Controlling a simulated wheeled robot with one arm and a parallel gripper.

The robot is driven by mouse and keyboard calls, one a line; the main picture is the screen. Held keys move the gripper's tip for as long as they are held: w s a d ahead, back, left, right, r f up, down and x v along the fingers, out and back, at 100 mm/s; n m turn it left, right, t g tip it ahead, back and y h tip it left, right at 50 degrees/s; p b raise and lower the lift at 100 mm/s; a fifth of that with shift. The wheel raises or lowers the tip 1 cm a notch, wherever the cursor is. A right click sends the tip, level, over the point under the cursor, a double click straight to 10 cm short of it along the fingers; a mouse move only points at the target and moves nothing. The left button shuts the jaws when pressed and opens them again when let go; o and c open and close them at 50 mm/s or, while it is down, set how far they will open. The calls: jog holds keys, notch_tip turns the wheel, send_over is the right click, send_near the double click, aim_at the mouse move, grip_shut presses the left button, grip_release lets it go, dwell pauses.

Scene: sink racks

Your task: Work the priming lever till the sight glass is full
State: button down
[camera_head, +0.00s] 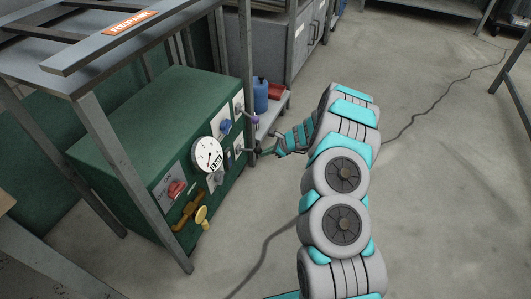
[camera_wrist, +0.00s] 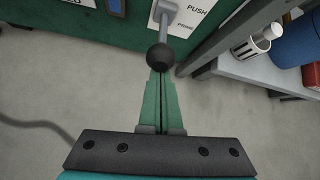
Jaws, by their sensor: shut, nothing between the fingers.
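The priming lever (camera_wrist: 166,18) is a grey arm with a black ball knob (camera_wrist: 159,57), beside a white label reading PUSH and PRIME on the green panel. My gripper (camera_wrist: 160,76) is shut and empty, its fingers together just below the ball in the wrist view. The ball overlaps the fingertips there; I cannot tell whether they touch. In the head view my gripper (camera_head: 265,151) is at the right end of the green cabinet (camera_head: 130,120). I cannot pick out the sight glass or its level for certain.
A low shelf (camera_wrist: 262,72) with a blue container (camera_wrist: 297,42) stands to the right. The floor in front is open.

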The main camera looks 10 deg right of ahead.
jog(key=s+d+r+b, duration=0.1)
jog(key=s+d+r, duration=0.3)
jog(key=s+d, duration=0.1)
jog(key=shift+d+r, duration=0.25)
jog(key=shift+d, duration=0.65)
jog(key=shift+w, duration=0.1)
